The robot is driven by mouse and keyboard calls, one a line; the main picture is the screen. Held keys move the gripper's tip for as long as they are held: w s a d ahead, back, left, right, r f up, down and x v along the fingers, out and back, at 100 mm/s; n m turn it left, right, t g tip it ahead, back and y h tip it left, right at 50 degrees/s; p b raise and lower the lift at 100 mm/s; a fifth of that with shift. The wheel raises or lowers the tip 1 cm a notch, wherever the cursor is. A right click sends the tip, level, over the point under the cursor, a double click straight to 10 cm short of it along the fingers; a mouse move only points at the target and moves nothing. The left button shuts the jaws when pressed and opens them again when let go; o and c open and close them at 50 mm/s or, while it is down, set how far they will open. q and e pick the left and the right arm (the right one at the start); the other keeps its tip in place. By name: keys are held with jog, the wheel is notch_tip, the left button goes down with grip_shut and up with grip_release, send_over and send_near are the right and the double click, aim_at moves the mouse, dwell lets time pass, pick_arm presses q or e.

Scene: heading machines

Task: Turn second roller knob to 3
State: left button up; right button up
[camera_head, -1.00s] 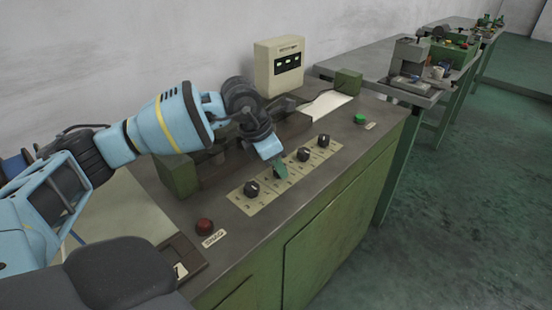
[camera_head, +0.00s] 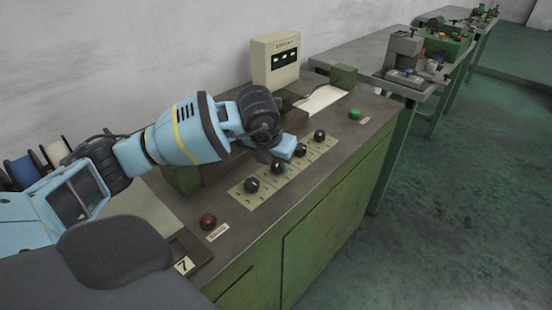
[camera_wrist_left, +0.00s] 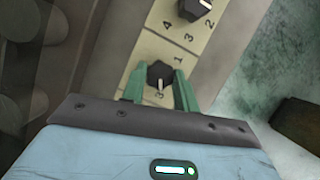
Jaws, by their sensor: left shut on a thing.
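The roller panel (camera_head: 262,197) is a beige strip with a row of black knobs. The second knob (camera_head: 278,167) from the near end sits partly under my left gripper (camera_head: 284,158). In the left wrist view this black knob (camera_wrist_left: 160,75) stands between the two green fingers of my left gripper (camera_wrist_left: 160,90), which is shut on it. My right gripper is not in view.
The near knob (camera_head: 251,185) and the two farther knobs (camera_head: 300,150) (camera_head: 320,135) stand in the same row. A red button (camera_head: 208,221) lies to the near left, a green button (camera_head: 355,114) to the far right. A cream display box (camera_head: 275,60) stands behind.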

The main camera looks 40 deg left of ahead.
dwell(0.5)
pick_arm(q)
jog(key=o, duration=1)
jog(key=shift+r, duration=0.1)
jog(key=shift+v, duration=3.85)
